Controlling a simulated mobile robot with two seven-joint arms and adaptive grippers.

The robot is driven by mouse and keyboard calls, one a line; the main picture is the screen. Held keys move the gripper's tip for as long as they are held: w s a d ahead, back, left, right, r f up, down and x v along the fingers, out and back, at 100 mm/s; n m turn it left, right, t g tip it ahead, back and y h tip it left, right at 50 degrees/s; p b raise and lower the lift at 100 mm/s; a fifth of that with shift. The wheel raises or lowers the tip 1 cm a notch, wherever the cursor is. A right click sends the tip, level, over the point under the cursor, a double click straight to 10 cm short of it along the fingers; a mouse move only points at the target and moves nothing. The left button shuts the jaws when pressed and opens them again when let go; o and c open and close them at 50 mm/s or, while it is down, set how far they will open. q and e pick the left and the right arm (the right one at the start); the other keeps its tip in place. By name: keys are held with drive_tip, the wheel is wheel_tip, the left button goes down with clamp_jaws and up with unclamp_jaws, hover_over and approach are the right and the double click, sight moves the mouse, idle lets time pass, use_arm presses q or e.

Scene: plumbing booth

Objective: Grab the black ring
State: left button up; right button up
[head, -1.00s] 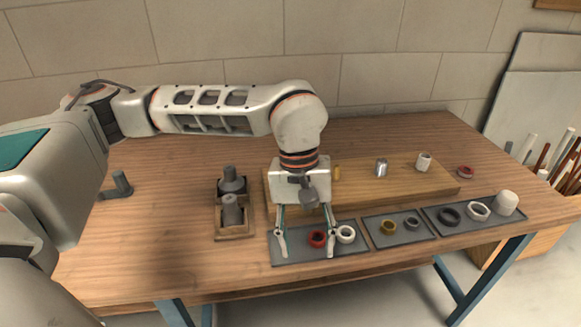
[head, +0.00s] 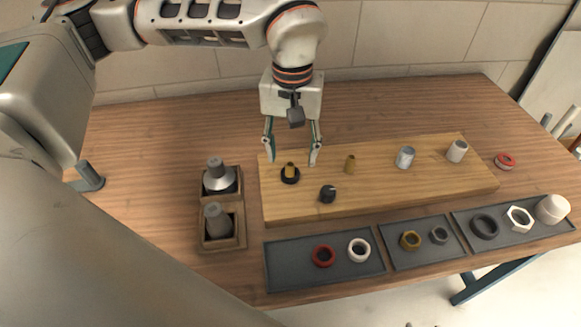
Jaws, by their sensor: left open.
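A black ring (head: 290,176) lies on the wooden board (head: 380,190), around the base of a small brass fitting (head: 290,167). A larger black ring (head: 484,226) lies in the right grey tray, and a small dark grey ring (head: 439,236) lies in the middle tray. My left gripper (head: 292,160) is open and empty, pointing down, with its fingertips on either side of the brass fitting in the picture. I cannot tell how high the fingertips are above the board. My right gripper is not in view.
A red ring (head: 323,256) and a white ring (head: 359,250) lie in the left tray (head: 290,275). A black cap-like piece (head: 327,194), another brass fitting (head: 350,164) and two pale cylinders stand on the board. A wooden holder (head: 228,240) with grey parts stands left.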

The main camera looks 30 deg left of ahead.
sight(290, 166)
use_arm(q)
drive_tip(key=shift+s+f, duration=0.1)
drive_tip(key=shift+f, duration=0.45)
drive_tip(key=shift+w+a+f, duration=0.15)
drive_tip(key=shift+f, duration=1.2)
drive_tip(key=shift+w+a+f, duration=0.15)
drive_tip(key=shift+f, duration=1.2)
drive_tip(key=c, duration=0.9)
